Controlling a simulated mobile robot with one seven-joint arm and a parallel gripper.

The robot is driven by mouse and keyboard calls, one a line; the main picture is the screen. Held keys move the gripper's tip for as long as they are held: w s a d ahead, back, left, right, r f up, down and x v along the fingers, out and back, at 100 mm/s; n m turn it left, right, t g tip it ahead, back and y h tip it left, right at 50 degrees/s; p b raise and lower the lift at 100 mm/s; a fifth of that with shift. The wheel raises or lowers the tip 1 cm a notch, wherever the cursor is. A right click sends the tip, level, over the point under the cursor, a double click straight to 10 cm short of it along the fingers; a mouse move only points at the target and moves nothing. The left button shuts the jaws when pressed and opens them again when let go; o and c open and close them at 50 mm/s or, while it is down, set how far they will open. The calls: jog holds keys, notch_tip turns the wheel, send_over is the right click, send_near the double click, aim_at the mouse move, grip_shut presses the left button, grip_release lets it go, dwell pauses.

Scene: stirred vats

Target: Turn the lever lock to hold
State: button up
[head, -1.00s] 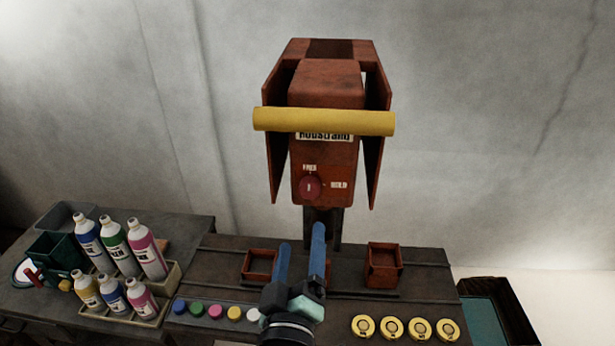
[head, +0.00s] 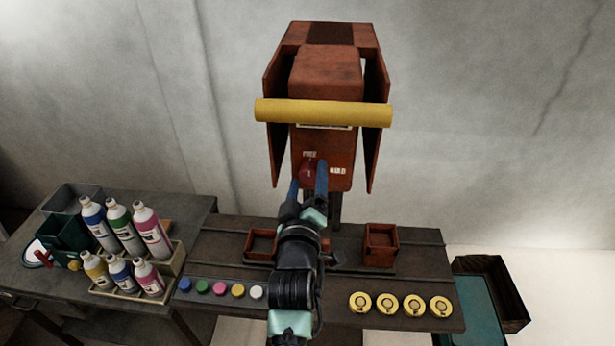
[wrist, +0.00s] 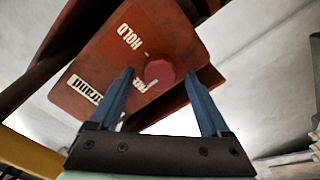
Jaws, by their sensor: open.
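The lever lock is a round dark red knob (head: 308,173) low on the front of a rusty red machine (head: 325,135). It carries a pale mark, which points towards the FREE label in the wrist view. The HOLD label (head: 338,170) is to the knob's right in the head view. My gripper (head: 308,180) is open, its two blue fingers reaching up to the knob and partly covering it.
A yellow bar (head: 323,113) crosses the machine above the knob. Below, the bench (head: 400,262) holds a small red bin (head: 380,245), coloured caps (head: 220,288) and gold discs (head: 400,305). Bottles (head: 118,240) stand on a table at left.

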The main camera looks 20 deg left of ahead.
jog(key=shift+w, duration=0.1)
jog(key=shift+c, duration=0.3)
grip_shut()
jog(key=shift+f+m+b, duration=0.1)
jog(key=shift+m+b, duration=0.3)
jog(key=shift+b, duration=0.05)
jog(key=m+b, duration=0.2)
jog(key=m, duration=0.1)
jog(key=shift+f, duration=0.1)
jog(key=m+b, duration=0.3)
jog(key=m, duration=0.2)
jog(key=shift+b, duration=0.4)
jog(key=m+b, duration=0.2)
jog(key=m, duration=0.2)
jog(key=shift+d+m, duration=0.1)
jog(key=shift+m, duration=0.3)
jog(key=m+b, duration=0.1)
jog(key=m, duration=0.3)
jog(key=shift+m, duration=0.3)
